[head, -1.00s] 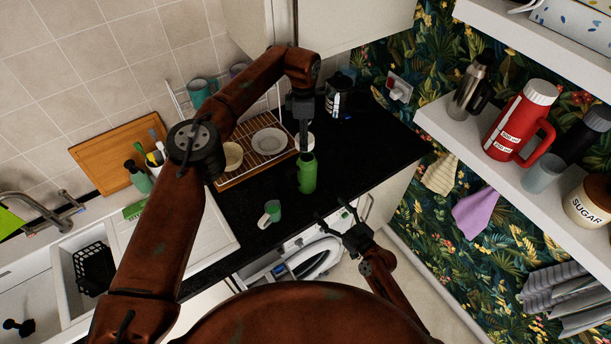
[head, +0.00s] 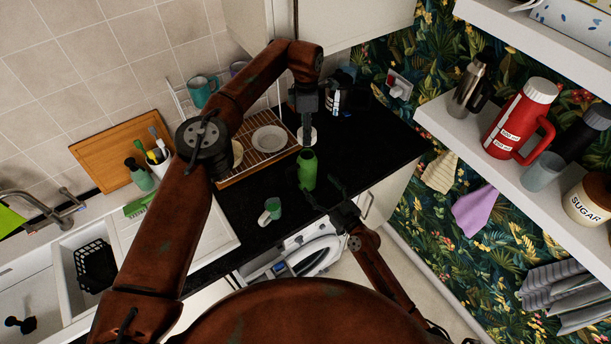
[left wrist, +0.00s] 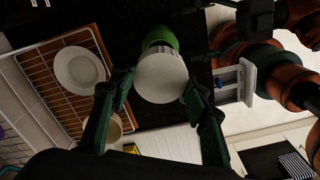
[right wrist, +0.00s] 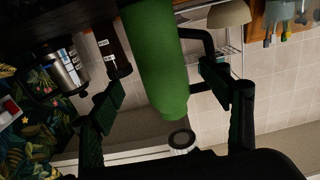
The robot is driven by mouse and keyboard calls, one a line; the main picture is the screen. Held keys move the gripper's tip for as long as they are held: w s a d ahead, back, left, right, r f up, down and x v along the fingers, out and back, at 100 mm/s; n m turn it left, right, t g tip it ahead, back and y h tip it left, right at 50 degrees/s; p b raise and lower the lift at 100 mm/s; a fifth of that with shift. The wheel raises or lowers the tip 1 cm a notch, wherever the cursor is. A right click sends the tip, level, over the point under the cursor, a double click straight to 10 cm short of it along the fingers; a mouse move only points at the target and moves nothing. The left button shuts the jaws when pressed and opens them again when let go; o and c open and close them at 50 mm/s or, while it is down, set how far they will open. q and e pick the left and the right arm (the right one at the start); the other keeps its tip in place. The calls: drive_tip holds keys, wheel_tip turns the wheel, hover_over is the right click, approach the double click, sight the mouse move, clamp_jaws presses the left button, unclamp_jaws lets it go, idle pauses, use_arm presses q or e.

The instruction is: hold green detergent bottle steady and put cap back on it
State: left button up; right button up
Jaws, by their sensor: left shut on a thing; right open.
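The green detergent bottle (head: 307,172) stands upright on the black counter near its front edge. My left gripper (head: 308,122) is shut on the white cap (left wrist: 160,78) and holds it above the bottle. In the right wrist view the cap's hollow end (right wrist: 181,138) faces the bottle top (right wrist: 165,75), with a small gap between them. In the left wrist view the green bottle (left wrist: 160,38) is partly hidden behind the cap. My right gripper (head: 325,190) is open, low at the bottle's right front. In its wrist view the bottle shows between the spread fingers.
A small green cup with a white handle (head: 271,208) is on the counter left of the bottle. A wooden dish rack (head: 236,180) with a white plate (head: 268,139) stands behind. Counter right of the bottle is clear.

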sight(313, 178)
drive_tip(key=x, duration=0.7)
drive_tip(key=shift+c, duration=0.7)
drive_tip(key=c, duration=1.7)
use_arm(q)
drive_tip(key=shift+f, duration=2.5)
use_arm(e)
drive_tip(key=shift+o, duration=0.2)
